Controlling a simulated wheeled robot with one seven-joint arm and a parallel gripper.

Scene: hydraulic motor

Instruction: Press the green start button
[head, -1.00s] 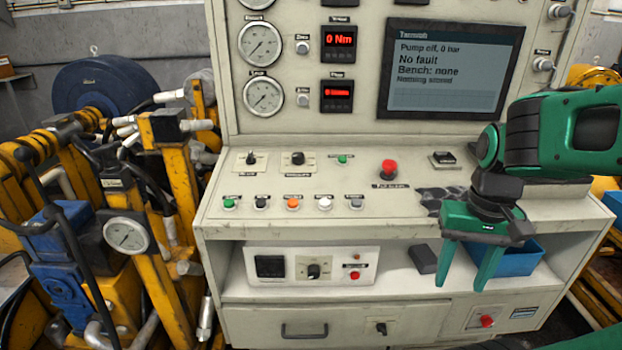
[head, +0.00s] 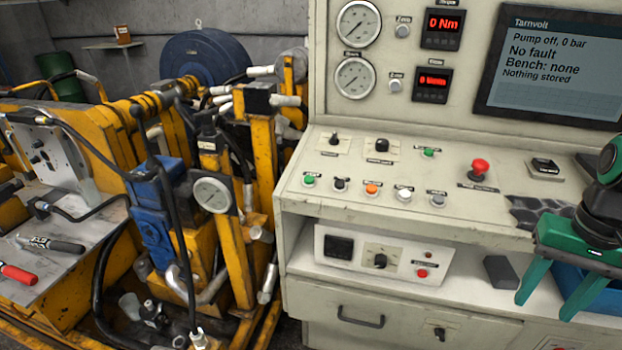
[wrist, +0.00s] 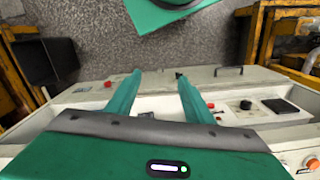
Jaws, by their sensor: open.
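The sloped control panel (head: 330,205) holds two green buttons. One green button (head: 309,180) is at the left end of the lower row, beside black, orange, white and grey controls. A smaller green button (head: 428,152) sits in the upper row, right of a black knob. Their labels are too small to read. My gripper (head: 544,310) is open and empty at the right, pointing down in front of the shelf, well right of both green buttons. In the wrist view its two green fingers (wrist: 160,75) are spread apart; neither green button shows there.
A red mushroom button (head: 480,166) stands up from the panel's right part. Below it are a shelf box (head: 330,258) with a red button, a dark block (head: 501,271) and a blue bin (head: 592,283). The screen (head: 560,75) reads pump off, no fault. Yellow machinery (head: 245,190) crowds the left.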

